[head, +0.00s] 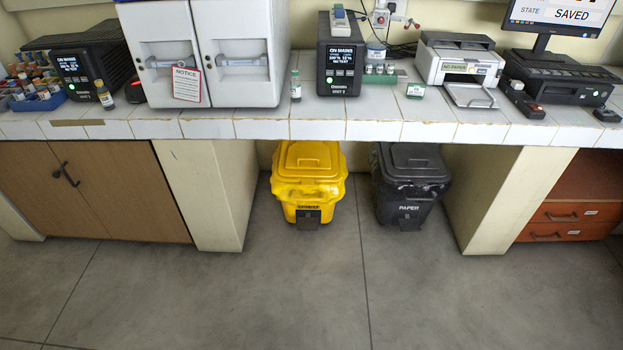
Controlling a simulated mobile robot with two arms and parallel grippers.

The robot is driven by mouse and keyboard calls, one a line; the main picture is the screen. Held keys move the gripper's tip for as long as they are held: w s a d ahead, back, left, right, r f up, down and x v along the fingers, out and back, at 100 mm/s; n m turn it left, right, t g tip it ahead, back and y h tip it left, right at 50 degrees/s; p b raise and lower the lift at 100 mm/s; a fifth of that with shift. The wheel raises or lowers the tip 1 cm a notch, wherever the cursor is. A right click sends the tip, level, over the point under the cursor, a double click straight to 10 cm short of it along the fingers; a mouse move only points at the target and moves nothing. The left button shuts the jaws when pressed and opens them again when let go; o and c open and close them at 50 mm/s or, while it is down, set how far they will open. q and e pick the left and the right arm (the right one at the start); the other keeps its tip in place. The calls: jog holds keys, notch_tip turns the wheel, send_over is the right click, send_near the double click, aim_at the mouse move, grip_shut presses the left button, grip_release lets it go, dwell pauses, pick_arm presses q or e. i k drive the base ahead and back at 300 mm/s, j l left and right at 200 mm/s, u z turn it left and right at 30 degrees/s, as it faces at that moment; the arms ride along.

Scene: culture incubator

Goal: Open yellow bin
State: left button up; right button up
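The yellow bin (311,184) stands on the floor under the bench, in the opening left of the middle. Its lid (312,156) looks closed, with a raised panel on top. A label and a dark pedal-like part (308,215) show at its lower front. The bin's rear lies in shadow under the bench. Neither of my grippers is in the head view.
A black bin (408,188) labelled PAPER stands just right of the yellow bin. The bench top (330,128) overhangs both bins. The grey floor (300,290) in front is clear.

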aim_at(309, 189)
jog(key=i+u, duration=0.3)
jog(key=i, duration=0.15)
jog(key=i+l+u, duration=0.1)
jog(key=i+u, duration=0.25)
jog(key=i, duration=0.05)
